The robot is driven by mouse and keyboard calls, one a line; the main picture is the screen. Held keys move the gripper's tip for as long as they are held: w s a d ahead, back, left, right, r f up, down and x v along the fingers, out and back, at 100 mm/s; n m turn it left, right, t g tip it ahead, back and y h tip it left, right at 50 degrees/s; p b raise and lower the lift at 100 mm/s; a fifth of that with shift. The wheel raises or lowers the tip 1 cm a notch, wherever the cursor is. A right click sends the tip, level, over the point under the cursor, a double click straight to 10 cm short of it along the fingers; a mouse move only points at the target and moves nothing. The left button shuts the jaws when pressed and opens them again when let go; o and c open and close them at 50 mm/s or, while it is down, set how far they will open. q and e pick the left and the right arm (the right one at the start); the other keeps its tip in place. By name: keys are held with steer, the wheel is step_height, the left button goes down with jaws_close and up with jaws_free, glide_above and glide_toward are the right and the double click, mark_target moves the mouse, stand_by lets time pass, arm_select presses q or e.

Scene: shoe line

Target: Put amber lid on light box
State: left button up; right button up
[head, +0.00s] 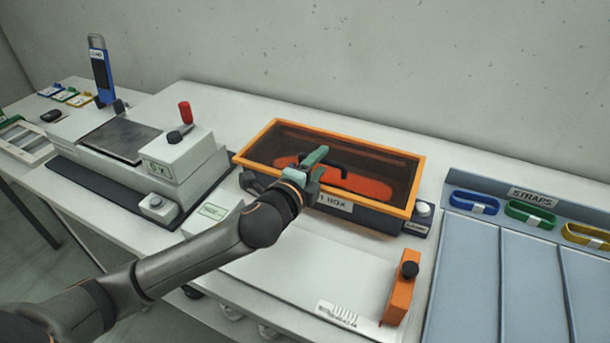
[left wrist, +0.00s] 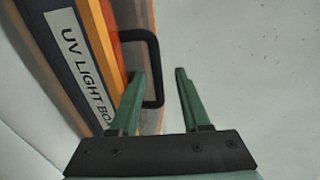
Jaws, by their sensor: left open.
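The amber lid (head: 390,168), an orange frame with a dark see-through panel and a black handle (head: 345,169), lies on top of the UV light box (head: 372,218). It appears to sit level and lined up with the box rim. An orange-red sole shape (head: 362,185) shows through the panel. My left gripper (head: 312,163) is open over the lid at the handle. In the left wrist view the handle's bar (left wrist: 158,72) shows between the two green fingers (left wrist: 160,85), with a gap on the right finger's side. The wrist hides the box's front left part. My right gripper is out of view.
A grey press with a red-knobbed lever (head: 185,112) stands left of the box. An orange block with a black knob (head: 400,290) stands at the table's front. A blue-grey straps tray (head: 475,270) lies at the right. The white table before the box is mostly clear.

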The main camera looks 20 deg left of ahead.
arm_select(q)
steer(key=s+r, duration=0.2)
steer(key=s, duration=0.9)
steer(key=shift+s+a, duration=0.25)
steer(key=shift+a, duration=0.15)
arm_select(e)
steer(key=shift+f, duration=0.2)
